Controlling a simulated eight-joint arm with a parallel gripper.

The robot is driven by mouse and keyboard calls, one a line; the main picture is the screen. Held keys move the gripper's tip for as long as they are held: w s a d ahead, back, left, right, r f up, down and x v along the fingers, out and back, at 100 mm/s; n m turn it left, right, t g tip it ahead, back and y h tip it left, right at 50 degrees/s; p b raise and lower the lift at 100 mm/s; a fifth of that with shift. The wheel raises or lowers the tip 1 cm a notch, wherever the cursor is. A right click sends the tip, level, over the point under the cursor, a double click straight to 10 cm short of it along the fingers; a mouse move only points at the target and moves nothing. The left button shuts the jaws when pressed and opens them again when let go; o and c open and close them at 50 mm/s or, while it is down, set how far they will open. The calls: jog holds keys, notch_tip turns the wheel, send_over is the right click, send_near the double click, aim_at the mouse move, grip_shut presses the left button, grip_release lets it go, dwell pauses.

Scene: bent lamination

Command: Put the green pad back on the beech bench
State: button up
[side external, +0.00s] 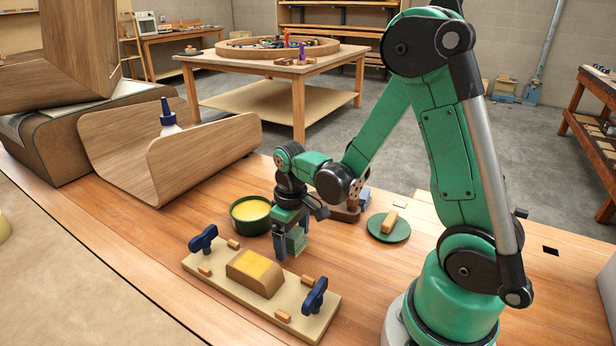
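My gripper (292,238) points down over the beech bench (155,250), just behind the jig board and to the right of the green tub. A small green pad (298,241) shows between its blue-grey fingers, and the gripper looks shut on it. The pad's lower edge appears slightly above the bench, though the exact gap is hard to judge. The fingers hide part of the pad.
A pale board (222,273) with blue knobs holds a yellow-topped block (255,272). A green tub (250,214) with yellow contents stands close by. A green dish (388,227) holds a tan block. Bent wood (165,150) and a blue-capped bottle (169,118) stand at left.

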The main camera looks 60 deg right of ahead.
jog(key=shift+r, duration=0.1)
notch_tip(320, 180, up, 12)
jog(key=s+a+t, duration=0.1)
jog(key=a+t, duration=0.6)
jog(key=shift+s+r, duration=0.35)
jog(key=shift+r, duration=0.1)
dwell(0.3)
